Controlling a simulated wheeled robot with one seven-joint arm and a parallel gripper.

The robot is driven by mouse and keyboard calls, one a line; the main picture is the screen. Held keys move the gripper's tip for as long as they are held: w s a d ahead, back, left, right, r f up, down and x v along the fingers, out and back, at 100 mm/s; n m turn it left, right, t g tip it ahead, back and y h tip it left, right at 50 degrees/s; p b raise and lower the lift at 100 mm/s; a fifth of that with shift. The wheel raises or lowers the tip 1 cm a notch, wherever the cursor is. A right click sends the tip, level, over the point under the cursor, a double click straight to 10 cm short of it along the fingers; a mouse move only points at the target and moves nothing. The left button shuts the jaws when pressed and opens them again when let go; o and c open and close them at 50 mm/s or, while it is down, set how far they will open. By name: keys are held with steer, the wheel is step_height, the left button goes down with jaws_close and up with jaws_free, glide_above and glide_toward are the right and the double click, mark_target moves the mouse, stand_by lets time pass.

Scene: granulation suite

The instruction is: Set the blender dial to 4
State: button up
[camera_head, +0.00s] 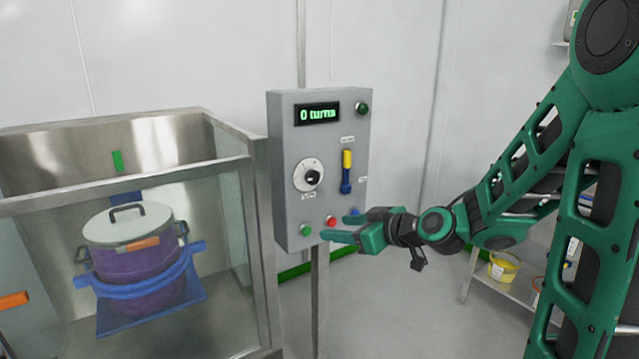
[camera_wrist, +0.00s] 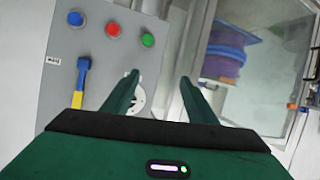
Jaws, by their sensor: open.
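The blender dial (camera_head: 308,175) is a black knob on a round white plate, on the front of a grey control box (camera_head: 285,215). Its setting is too small to read. The box's display (camera_head: 317,114) reads "0 turns". My gripper (camera_head: 335,227) is open and empty, in front of the lower part of the box, below and right of the dial. In the wrist view my open gripper (camera_wrist: 159,77) has its left finger partly over the white dial plate (camera_wrist: 140,98); the knob is mostly hidden there.
Green (camera_head: 306,231) and red (camera_head: 331,221) buttons and a blue button (camera_wrist: 75,18) line the box's lower edge. A yellow and blue lever (camera_head: 347,172) is right of the dial. A glass-walled enclosure (camera_head: 225,165) with a purple lidded drum (camera_head: 135,262) stands left.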

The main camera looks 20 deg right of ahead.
mark_target(315, 179)
steer(key=w+d+r+m+t, duration=0.1)
steer(key=w+r+t, duration=0.4)
steer(key=w+r, duration=0.1)
steer(key=shift+h, duration=0.3)
steer(key=x, duration=1)
steer(key=shift+w+d, duration=0.15)
steer(key=shift+w, duration=0.05)
